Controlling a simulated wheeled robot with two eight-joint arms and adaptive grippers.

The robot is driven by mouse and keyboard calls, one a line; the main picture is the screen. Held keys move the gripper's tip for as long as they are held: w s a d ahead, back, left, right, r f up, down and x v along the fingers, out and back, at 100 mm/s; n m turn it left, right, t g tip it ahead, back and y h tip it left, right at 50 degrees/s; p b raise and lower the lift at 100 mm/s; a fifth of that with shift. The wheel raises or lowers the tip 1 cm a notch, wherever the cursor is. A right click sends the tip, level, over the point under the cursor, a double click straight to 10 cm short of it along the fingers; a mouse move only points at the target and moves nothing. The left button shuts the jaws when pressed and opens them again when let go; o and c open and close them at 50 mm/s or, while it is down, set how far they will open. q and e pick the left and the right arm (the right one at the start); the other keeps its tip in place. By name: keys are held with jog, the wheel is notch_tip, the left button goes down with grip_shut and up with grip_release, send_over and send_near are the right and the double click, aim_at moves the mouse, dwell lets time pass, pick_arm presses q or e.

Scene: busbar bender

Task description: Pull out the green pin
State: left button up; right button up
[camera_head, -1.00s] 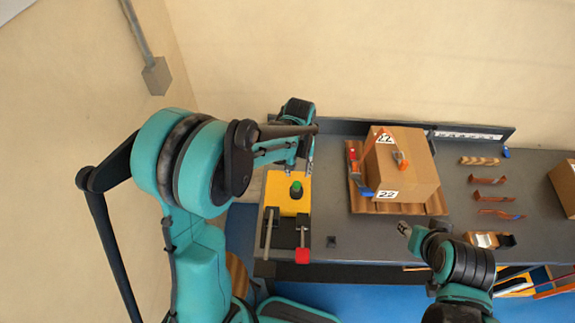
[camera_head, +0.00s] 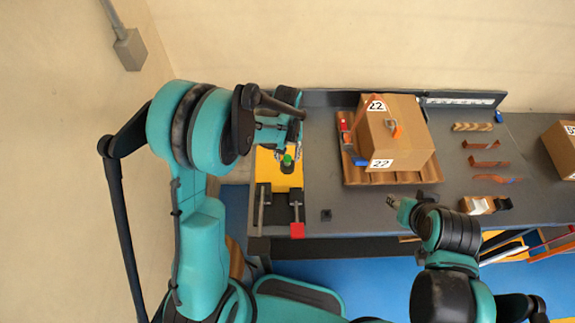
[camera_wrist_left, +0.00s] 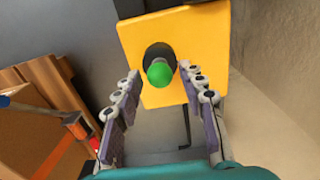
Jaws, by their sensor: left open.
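The green pin (camera_head: 287,159) stands in a dark round collar on the yellow block (camera_head: 294,180) at the left end of the bench. In the left wrist view the green pin (camera_wrist_left: 159,72) shows its round head near the middle, with the yellow block (camera_wrist_left: 205,40) around it. My left gripper (camera_wrist_left: 157,82) is open, with one finger on each side of the pin's head and gaps between. In the head view, my left gripper (camera_head: 288,152) is at the pin and partly hidden by its own arm. My right gripper (camera_head: 393,202) hangs near the bench's front edge, its fingers too small to judge.
Copper pieces (camera_head: 487,163) lie farther right. The wall (camera_head: 330,40) is close behind.

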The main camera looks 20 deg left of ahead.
pick_arm(q)
jog(key=shift+f, duration=0.35)
dwell(0.4)
jog(key=shift+r, duration=0.1)
grip_shut()
